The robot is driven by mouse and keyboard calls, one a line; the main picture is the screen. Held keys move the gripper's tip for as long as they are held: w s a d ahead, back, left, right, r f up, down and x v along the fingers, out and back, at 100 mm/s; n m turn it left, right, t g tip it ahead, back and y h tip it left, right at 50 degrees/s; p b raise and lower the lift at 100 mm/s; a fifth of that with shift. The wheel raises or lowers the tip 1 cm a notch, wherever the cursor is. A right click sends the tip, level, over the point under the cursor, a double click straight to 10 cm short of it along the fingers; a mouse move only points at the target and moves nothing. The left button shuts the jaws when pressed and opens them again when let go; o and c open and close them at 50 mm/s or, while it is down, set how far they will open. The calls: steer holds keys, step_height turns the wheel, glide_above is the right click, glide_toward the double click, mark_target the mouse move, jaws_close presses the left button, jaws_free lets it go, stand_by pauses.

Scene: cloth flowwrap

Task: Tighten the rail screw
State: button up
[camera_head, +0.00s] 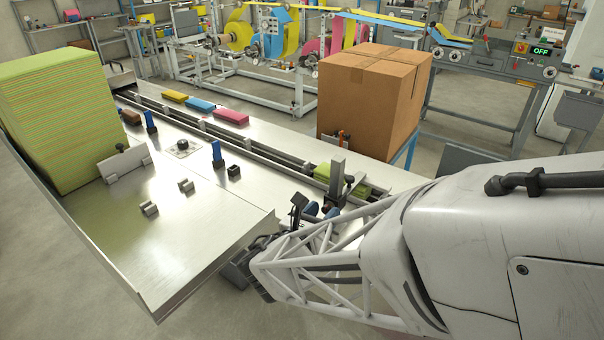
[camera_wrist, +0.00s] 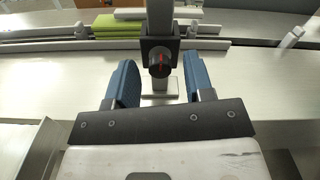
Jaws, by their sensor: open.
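The rail screw (camera_wrist: 159,64) is a black knob with a red mark, on a dark clamp block on an upright grey post (camera_wrist: 160,20). In the head view the post (camera_head: 337,170) stands by the conveyor rail, with a small dark knob (camera_head: 349,180) on its side. My gripper (camera_wrist: 158,78) is open, its two blue fingers to the left and right of the knob with a gap on each side. In the head view my gripper (camera_head: 321,210) is partly hidden by the arm. Whether the fingertips reach as far as the knob is hard to tell.
Green cloth packs (camera_wrist: 118,25) lie in the channel behind the post. Pink, blue and yellow packs (camera_head: 201,106) sit farther along the table. A cardboard box (camera_head: 370,95) stands behind, and a tall green stack (camera_head: 65,115) at left. A far machine's display (camera_head: 541,50) reads OFF.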

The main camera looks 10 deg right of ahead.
steer(key=shift+w+d, duration=0.15)
jaws_close()
stand_by(0.4)
